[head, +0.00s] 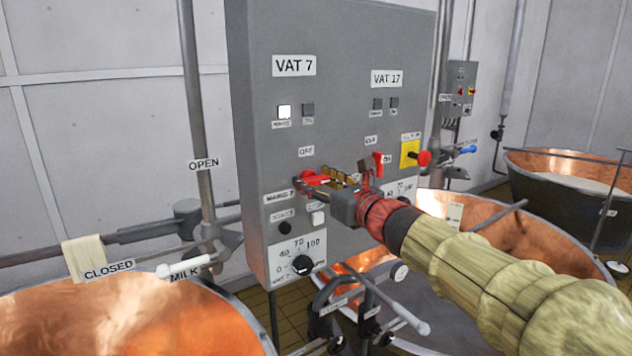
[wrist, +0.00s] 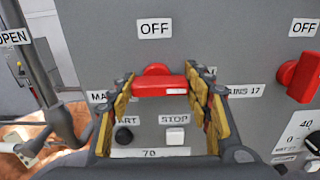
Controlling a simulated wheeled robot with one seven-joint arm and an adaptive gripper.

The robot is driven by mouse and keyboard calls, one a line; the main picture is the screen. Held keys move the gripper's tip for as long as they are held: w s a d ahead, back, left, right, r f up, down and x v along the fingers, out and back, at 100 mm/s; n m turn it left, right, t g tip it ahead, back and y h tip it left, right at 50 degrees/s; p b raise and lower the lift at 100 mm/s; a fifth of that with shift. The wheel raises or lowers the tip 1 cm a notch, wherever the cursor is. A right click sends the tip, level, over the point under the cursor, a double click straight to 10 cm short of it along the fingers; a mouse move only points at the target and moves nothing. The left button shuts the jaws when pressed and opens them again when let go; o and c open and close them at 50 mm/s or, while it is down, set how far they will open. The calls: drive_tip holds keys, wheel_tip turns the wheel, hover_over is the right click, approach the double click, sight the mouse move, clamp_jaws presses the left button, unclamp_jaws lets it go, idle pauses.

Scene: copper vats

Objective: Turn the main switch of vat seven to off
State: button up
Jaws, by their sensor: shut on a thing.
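The grey panel (head: 345,60) carries a VAT 7 label (head: 294,65) on its left half. Below it is the red main switch (head: 312,179) with an OFF label (head: 306,151) above. In the wrist view the switch (wrist: 160,88) has its handle lying level, with a white mark at its right end. The OFF label (wrist: 155,28) is straight above it. My gripper (head: 338,182) is at the switch. In the wrist view my gripper's yellow-padded fingers (wrist: 159,90) close on both ends of the handle. The label right of the switch is mostly hidden by a finger.
A second red switch (head: 378,165), under VAT 17 (head: 387,78), stands nearly upright close to my gripper's right. A red knob (head: 424,158) sits on a yellow plate (head: 409,152). Start (wrist: 124,135) and stop (wrist: 175,136) buttons are just below. Copper vats (head: 120,325) stand below the panel.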

drive_tip(key=c, duration=0.3)
drive_tip(key=shift+n+b, duration=0.4)
drive_tip(key=shift+b, duration=0.25)
drive_tip(key=n+b, duration=0.2)
drive_tip(key=b, duration=0.2)
drive_tip(key=shift+f+n, duration=0.2)
drive_tip(key=shift+n, duration=0.2)
drive_tip(key=n+b, duration=0.4)
drive_tip(key=b, duration=0.1)
drive_tip(key=shift+a+n+b, duration=0.1)
drive_tip(key=shift+n+b, duration=0.2)
drive_tip(key=shift+b, duration=0.05)
drive_tip(key=n+b, duration=0.5)
drive_tip(key=shift+s+a+r+b, duration=0.1)
drive_tip(key=shift+b, duration=0.2)
drive_tip(key=shift+r+n+b, duration=0.1)
drive_tip(key=shift+n+b, duration=1.8)
drive_tip(key=shift+n, duration=0.5)
drive_tip(key=o, duration=1.1)
drive_tip(key=shift+r, duration=0.1)
